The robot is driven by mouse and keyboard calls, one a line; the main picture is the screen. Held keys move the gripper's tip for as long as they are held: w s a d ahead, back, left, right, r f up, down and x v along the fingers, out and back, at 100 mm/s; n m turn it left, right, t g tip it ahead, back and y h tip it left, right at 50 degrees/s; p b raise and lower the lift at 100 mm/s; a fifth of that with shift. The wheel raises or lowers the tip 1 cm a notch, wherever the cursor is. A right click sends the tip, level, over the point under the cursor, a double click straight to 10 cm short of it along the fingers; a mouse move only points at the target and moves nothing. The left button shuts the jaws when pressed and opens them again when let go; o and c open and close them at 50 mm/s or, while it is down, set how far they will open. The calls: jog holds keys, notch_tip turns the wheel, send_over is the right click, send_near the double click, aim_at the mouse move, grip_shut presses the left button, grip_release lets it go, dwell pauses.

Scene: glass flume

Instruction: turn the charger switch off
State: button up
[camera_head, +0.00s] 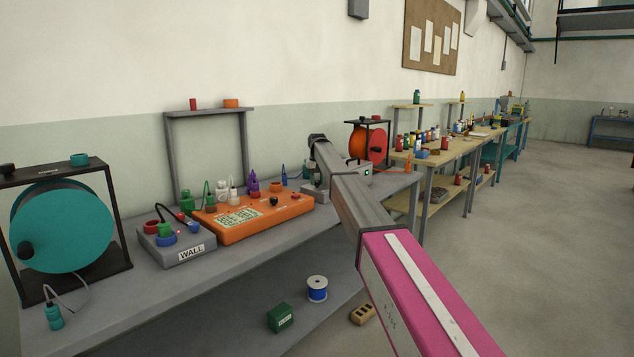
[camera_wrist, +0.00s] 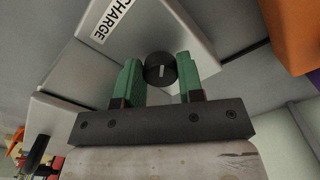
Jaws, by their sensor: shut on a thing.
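The charger is a pale grey box (camera_wrist: 215,28) with a white label reading CHARGE (camera_wrist: 113,20) in the wrist view. On its face is a round black switch knob (camera_wrist: 160,69) with a short white mark, which runs nearly up and down in the picture. My gripper (camera_wrist: 158,72) has its two green fingers on either side of the knob, shut on it.
An orange panel box (camera_head: 225,229) and a grey WALL box (camera_head: 170,258) stand left on the grey bench. A red-orange reel (camera_head: 368,143) stands behind the charger, a teal reel (camera_head: 62,226) at far left. The floor (camera_head: 500,230) at right is open.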

jog(key=n, duration=0.5)
jog(key=shift+n, duration=0.3)
jog(key=shift+w+d+n, duration=0.1)
jog(key=shift+w+n, duration=0.05)
jog(key=shift+n, duration=1.95)
jog(key=o, duration=0.9)
jog(key=shift+r, duration=0.1)
